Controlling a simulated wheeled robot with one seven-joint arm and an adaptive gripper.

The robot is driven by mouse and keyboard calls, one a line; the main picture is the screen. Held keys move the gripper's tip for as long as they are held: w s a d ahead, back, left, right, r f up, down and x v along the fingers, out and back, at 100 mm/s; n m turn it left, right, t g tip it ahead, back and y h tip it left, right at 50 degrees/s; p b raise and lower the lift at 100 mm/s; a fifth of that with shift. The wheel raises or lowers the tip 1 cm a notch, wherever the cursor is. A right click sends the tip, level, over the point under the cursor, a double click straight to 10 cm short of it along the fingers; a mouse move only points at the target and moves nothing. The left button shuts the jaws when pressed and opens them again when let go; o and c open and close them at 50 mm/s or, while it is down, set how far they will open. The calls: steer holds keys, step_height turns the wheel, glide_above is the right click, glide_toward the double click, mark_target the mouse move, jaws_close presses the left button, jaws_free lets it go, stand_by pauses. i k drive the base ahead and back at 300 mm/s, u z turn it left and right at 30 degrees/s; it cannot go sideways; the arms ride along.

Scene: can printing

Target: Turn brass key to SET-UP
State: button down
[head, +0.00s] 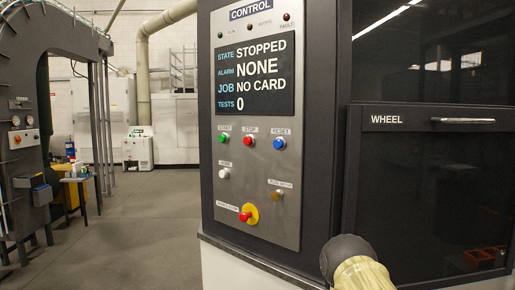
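The brass key (277,194) is small and sits low on the right side of the grey control panel (257,215), under a small label. The label is too small to read surely, and I cannot tell which way the key points. The display (255,77) reads STATE STOPPED, ALARM NONE, JOB NO CARD, TESTS 0. A part of my arm, dark and cream, shows at the bottom, right of the panel. My gripper and its fingertips are not in view.
Green (223,138), red (249,142) and blue (279,143) buttons sit above the key, with a white button (224,174) to its left. A red emergency stop (246,215) on yellow sits below left. The WHEEL door (430,180) has a bar handle (463,120). Open floor lies left.

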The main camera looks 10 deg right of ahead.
mark_target(277, 195)
steer(key=u, duration=2.2)
steer(key=k, duration=0.5)
steer(key=z, duration=1.15)
